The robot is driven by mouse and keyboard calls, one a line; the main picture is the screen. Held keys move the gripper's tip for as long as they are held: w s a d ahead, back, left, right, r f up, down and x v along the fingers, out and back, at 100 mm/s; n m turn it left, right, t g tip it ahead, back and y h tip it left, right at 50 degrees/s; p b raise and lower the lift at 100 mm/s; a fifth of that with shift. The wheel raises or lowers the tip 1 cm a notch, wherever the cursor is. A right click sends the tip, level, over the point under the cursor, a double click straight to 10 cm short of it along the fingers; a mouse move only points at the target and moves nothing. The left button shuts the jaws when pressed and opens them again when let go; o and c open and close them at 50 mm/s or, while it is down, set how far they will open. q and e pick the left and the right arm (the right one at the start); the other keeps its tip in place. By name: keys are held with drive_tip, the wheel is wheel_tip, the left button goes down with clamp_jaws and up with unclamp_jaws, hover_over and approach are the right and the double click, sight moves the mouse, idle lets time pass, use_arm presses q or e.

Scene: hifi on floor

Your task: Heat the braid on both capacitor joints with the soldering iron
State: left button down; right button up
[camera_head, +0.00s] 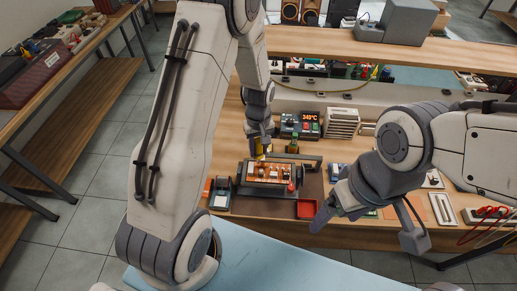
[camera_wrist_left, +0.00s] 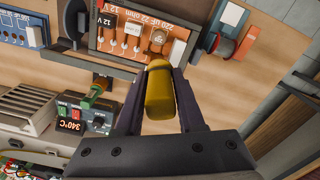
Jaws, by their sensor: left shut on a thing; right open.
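My left gripper (camera_head: 259,146) is shut on the yellow handle (camera_wrist_left: 160,92) of what looks like the soldering iron. It holds the handle above the back left part of an orange circuit board (camera_head: 272,174). The iron's tip is hidden behind the handle in the left wrist view, so I cannot tell whether it touches anything. In that view the board (camera_wrist_left: 107,42) carries "220 uF 22 ohm" and "12 V" markings and small parts, including a round one. I cannot make out the braid or the two capacitor joints. My right gripper (camera_head: 368,229) is open and empty, right of the board.
A soldering station (camera_head: 300,125) reading 340°C stands behind the board, with a green-topped piece before it. A ribbed beige box (camera_head: 342,123) is to its right. A red tray (camera_head: 307,209) lies front right of the board. A shelf (camera_head: 400,52) spans the back.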

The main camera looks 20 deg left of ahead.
use_arm(q)
wheel_tip(320, 180, up, 2)
drive_tip(key=shift+p, duration=0.45)
drive_tip(key=shift+f, duration=0.1)
drive_tip(key=shift+w+d+f+b, duration=0.15)
drive_tip(key=shift+d+f+b, duration=0.15)
drive_tip(key=shift+f+b, duration=0.25)
drive_tip(key=shift+w+d+f+b, duration=0.1)
drive_tip(key=shift+d+f+b, duration=0.25)
drive_tip(key=shift+f, duration=0.25)
drive_tip(key=shift+w+d+f+b, duration=0.15)
drive_tip(key=shift+d+f+b, duration=0.25)
drive_tip(key=shift+f, duration=0.25)
drive_tip(key=shift+f, duration=0.35)
drive_tip(key=shift+s+f, duration=0.15)
drive_tip(key=shift+s, duration=0.05)
idle(3.0)
